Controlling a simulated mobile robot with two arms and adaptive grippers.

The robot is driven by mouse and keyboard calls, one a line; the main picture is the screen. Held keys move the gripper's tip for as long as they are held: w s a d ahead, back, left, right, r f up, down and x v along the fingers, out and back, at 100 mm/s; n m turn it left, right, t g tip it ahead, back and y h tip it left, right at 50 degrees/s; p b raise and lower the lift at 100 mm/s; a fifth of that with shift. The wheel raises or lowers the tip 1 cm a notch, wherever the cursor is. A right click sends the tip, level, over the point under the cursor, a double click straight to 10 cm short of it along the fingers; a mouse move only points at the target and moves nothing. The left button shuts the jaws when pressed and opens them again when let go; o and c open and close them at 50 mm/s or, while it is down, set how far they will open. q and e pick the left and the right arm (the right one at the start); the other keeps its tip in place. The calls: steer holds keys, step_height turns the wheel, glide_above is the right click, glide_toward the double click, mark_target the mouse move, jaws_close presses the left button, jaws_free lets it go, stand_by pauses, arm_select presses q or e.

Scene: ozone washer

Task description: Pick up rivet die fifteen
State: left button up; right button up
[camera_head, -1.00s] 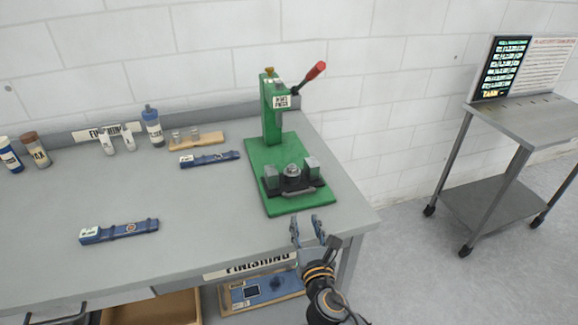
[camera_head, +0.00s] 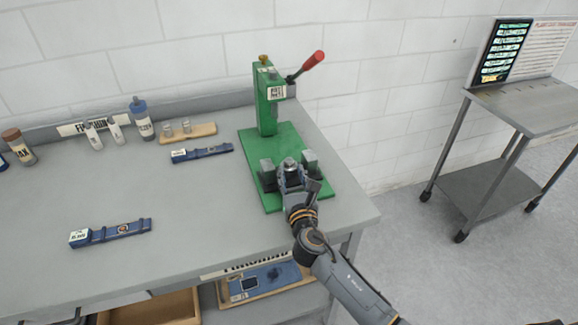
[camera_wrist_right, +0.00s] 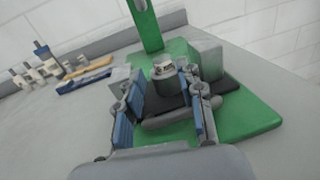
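A small grey metal cylinder (camera_head: 290,162) sits in the dark holder between two grey blocks on the green press base. It is the likely rivet die; in the right wrist view the cylinder (camera_wrist_right: 165,72) has a pale label on top that I cannot read. My right gripper (camera_head: 291,175) is at the front of the holder, close to the cylinder. In the right wrist view its blue-padded fingers (camera_wrist_right: 168,98) are apart, with the cylinder between and just beyond them. I cannot tell whether either finger touches it. My left gripper is not in view.
The green press (camera_head: 268,100) with a red-tipped lever (camera_head: 312,65) rises behind the holder. Two blue bars (camera_head: 202,153) (camera_head: 110,232) lie on the grey bench (camera_head: 190,205). A wooden block with two small metal pieces (camera_head: 188,133) and bottles stand at the back.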

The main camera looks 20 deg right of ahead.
mark_target(290, 164)
steer(key=w, duration=0.4)
steer(key=shift+w+d+f, duration=0.2)
steer(key=shift+w+d, duration=0.15)
steer(key=shift+s, duration=0.1)
jaws_close()
steer(key=shift+r, duration=0.1)
